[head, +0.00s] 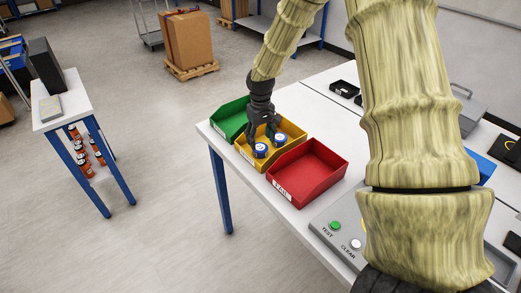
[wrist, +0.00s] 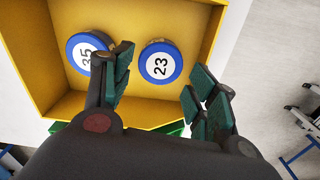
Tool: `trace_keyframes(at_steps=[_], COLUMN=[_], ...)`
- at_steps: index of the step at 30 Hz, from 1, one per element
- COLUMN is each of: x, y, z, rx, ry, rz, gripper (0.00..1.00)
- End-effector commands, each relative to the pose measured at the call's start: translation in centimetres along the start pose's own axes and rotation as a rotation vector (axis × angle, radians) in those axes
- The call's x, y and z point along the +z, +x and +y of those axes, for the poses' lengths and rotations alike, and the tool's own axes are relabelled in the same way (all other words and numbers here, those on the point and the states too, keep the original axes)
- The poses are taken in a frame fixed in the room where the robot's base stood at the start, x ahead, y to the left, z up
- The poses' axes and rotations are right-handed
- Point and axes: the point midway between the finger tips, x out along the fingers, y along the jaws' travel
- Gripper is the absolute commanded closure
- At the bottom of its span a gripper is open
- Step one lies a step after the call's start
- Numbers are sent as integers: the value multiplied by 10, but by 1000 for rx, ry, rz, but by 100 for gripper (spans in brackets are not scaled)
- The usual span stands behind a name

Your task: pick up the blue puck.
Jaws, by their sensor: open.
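Two blue pucks with white numbered tops lie in the yellow bin (head: 243,150). The puck marked 23 (wrist: 160,62) shows in the wrist view between my open fingers, a little beyond their tips. The puck marked 35 (wrist: 84,50) lies to its left, partly covered by my left finger. In the head view one puck (head: 261,150) is on the left and another (head: 280,139) on the right; I cannot read their numbers there. My gripper (wrist: 160,82) is open and empty, pointing down into the bin; it also shows in the head view (head: 264,130).
A green bin (head: 229,117) stands on the far side of the yellow bin, and a red bin (head: 306,165) on the near side. A grey panel with a green button (head: 335,225) is nearer on the white table. The bin walls are close around my fingers.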

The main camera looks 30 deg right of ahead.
Motion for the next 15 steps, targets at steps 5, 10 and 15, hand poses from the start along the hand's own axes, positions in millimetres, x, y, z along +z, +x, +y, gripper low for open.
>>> trace_keyframes(at_steps=[5, 10, 15], x=[1, 2, 2], y=[12, 27, 43], z=[0, -1, -1], rx=[0, 0, 1], ry=[1, 1, 2], rz=[-2, -3, -2], gripper=[42, 42, 42])
